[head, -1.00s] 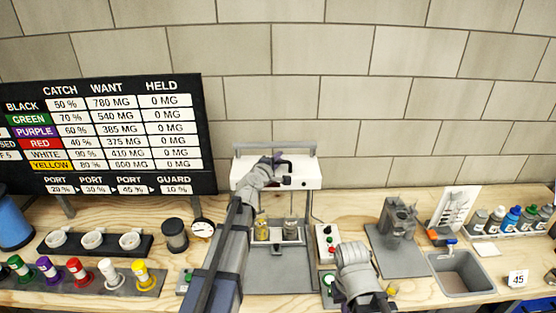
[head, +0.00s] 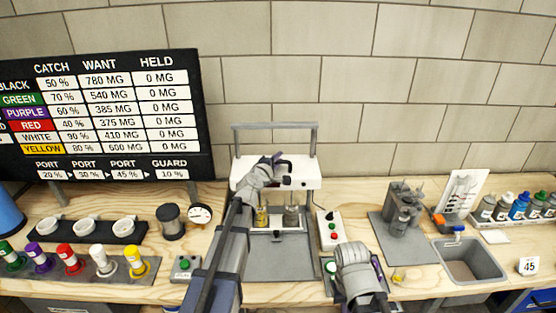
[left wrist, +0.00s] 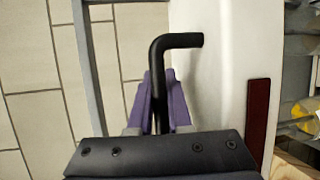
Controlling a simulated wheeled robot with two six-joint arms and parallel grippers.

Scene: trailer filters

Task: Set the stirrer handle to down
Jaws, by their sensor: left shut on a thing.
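The stirrer has a white head (head: 306,170) in a grey frame (head: 275,126), above a grey base (head: 283,261). Its handle (left wrist: 182,41) is a black bent rod coming out of the white head in the left wrist view. My left gripper (left wrist: 161,95) has its purple fingers shut on the handle's lower length. In the head view my left gripper (head: 277,164) is at the front of the white head and partly hides the handle. Jars (head: 291,215) stand below the head. My right gripper (head: 379,268) is low at the bench front, mostly hidden by its arm.
A control box (head: 330,230) with buttons stands right of the stirrer. A grey device (head: 403,207), a sink (head: 470,262) and several bottles are further right. Coloured canisters (head: 135,262), cups (head: 125,229) and a gauge (head: 200,214) are left.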

